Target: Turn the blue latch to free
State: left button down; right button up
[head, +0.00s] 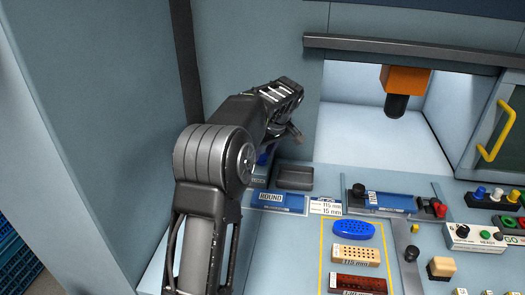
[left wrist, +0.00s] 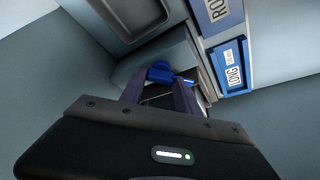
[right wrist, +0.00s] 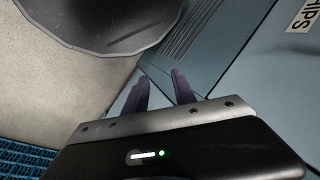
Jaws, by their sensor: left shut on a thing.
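The blue latch (left wrist: 161,73) shows in the left wrist view at the tips of my left gripper (left wrist: 159,86), beside a blue plate marked LONG (left wrist: 232,67). My left gripper is shut on the latch; its dark fingers stand on either side of it and hide part of it. In the head view only a bit of blue (head: 264,157) shows under my left wrist, and my arm covers most of that spot. My right gripper (right wrist: 158,82) is open and empty in the right wrist view, with a clear gap between its fingers.
A dark tray (head: 294,177) and a blue ROUND plate (head: 278,201) lie close to my left gripper. A blue oval brush (head: 353,230), a beige block (head: 354,255) and a dark red block (head: 357,283) lie to the right. An orange tool head (head: 404,79) hangs behind.

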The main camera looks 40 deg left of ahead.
pick_arm(q)
jog(key=n+p, duration=0.1)
jog(key=n+g, duration=0.1)
jog(key=shift+w+r+n+p, duration=0.15)
jog(key=shift+r+n+p, duration=0.05)
jog(key=shift+n+p, duration=0.2)
jog(key=n+g+p, duration=0.1)
jog(key=n+p, duration=0.1)
jog(key=shift+r+n, duration=0.1)
jog(key=shift+n, duration=0.3)
jog(key=shift+w+n+g+p, duration=0.1)
jog(key=shift+n+g+p, duration=0.4)
jog(key=shift+n+p, duration=0.7)
jog(key=shift+f+n+p, duration=0.2)
jog(key=shift+n+p, duration=0.3)
jog(key=shift+p, duration=0.15)
jog(key=shift+h, duration=0.3)
jog(key=c, duration=1.2)
grip_release()
jog(key=shift+f, duration=0.1)
jog(key=shift+o, duration=0.2)
